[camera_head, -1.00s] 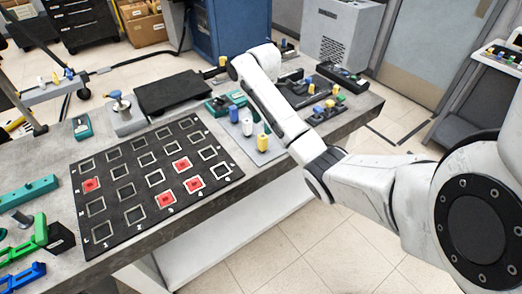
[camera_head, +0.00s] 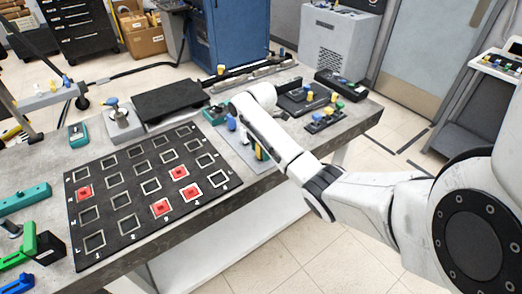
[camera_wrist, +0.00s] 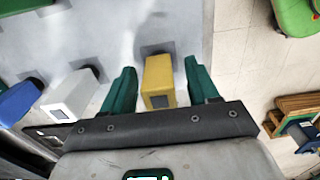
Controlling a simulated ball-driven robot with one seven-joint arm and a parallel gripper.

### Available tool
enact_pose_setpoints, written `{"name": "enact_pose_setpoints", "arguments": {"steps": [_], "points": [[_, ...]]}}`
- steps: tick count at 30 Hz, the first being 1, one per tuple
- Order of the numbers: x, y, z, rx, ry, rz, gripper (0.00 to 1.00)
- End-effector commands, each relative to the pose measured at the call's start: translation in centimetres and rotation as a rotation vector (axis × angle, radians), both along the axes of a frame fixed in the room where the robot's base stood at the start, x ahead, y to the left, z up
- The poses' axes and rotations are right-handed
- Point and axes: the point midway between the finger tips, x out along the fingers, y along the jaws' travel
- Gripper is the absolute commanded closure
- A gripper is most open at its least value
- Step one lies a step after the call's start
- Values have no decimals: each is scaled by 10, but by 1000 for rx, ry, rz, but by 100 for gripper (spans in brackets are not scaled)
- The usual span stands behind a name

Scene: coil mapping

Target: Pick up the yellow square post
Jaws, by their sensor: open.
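The yellow square post (camera_wrist: 158,80) stands on a light grey plate (camera_wrist: 120,25) and shows between my gripper's two teal fingers in the wrist view. My gripper (camera_wrist: 159,66) is open, with one finger on each side of the post and a visible gap on both sides. In the head view, the yellow post (camera_head: 260,153) is mostly hidden behind my forearm, near the table's front edge. My fingers are largely hidden there too.
A white square post (camera_wrist: 70,94) and a blue post (camera_wrist: 17,103) stand left of the yellow one. A black grid board (camera_head: 112,232) with red tiles lies left on the table. A black rack (camera_head: 325,118) with small posts stands to the right.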

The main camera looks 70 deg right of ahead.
Motion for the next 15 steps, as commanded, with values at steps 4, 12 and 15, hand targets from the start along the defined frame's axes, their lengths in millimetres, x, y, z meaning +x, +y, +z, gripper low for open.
{"name": "enact_pose_setpoints", "arguments": {"steps": [4, 12, 15], "points": [[0, 0, -6, -1, -1, -1, 40], [0, 0, -6, -1, -1, -1, 50], [0, 0, -6, -1, -1, -1, 60]]}}
